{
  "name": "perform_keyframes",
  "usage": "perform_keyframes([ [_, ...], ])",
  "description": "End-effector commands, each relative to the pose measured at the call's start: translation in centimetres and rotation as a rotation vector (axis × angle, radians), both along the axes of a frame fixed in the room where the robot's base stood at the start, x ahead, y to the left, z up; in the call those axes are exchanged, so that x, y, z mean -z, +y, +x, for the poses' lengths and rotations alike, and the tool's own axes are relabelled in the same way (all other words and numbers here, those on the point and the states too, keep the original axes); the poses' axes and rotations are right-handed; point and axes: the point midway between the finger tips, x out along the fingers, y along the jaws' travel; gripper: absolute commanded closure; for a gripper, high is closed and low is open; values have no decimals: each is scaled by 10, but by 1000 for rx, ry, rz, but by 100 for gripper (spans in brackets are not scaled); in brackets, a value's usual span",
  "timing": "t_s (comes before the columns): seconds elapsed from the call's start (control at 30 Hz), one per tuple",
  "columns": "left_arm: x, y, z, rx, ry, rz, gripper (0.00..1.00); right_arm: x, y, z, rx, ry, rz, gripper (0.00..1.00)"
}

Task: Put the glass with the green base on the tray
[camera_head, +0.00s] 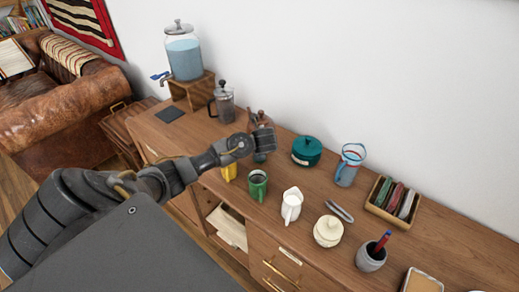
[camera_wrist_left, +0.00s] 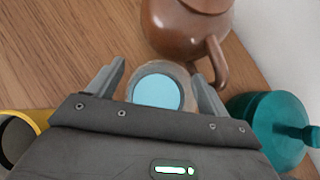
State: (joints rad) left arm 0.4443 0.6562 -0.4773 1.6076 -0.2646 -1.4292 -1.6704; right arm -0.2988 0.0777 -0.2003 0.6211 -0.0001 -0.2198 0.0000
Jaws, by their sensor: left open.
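My left gripper (camera_head: 264,142) is over the sideboard, with its two open fingers (camera_wrist_left: 158,88) pointing forward. A clear glass with a light blue-green disc of colour (camera_wrist_left: 158,92) sits between the fingers in the left wrist view, with gaps at its sides. In the head view the glass (camera_head: 260,157) is mostly hidden by the gripper; only a dark greenish part shows. A shallow light-topped tray-like piece (camera_head: 421,282) is cut off at the lower right of the head view; I cannot tell whether it is the tray. My right gripper is not in view.
A brown teapot (camera_wrist_left: 188,28) stands just beyond the glass. A teal pot (camera_head: 307,151) is to the right, with a yellow cup (camera_head: 229,172) and green mug (camera_head: 258,186) in front. A French press (camera_head: 223,102) stands behind left. Bare wood lies around the dark slate (camera_head: 170,114).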

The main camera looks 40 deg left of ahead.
Motion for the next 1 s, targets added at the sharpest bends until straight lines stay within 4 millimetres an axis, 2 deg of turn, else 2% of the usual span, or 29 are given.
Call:
perform_keyframes([
  [0.13, 0, 0, 0, 0, 0, 0, 21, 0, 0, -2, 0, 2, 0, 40],
  [0.6, -1, 0, 0, 0, -1, -1, 83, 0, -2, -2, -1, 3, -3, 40],
  [0.87, -2, -1, 0, 0, -1, -1, 84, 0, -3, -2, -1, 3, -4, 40],
  [1.0, -11, -1, 0, 0, -4, -2, 84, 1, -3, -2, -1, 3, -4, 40],
])
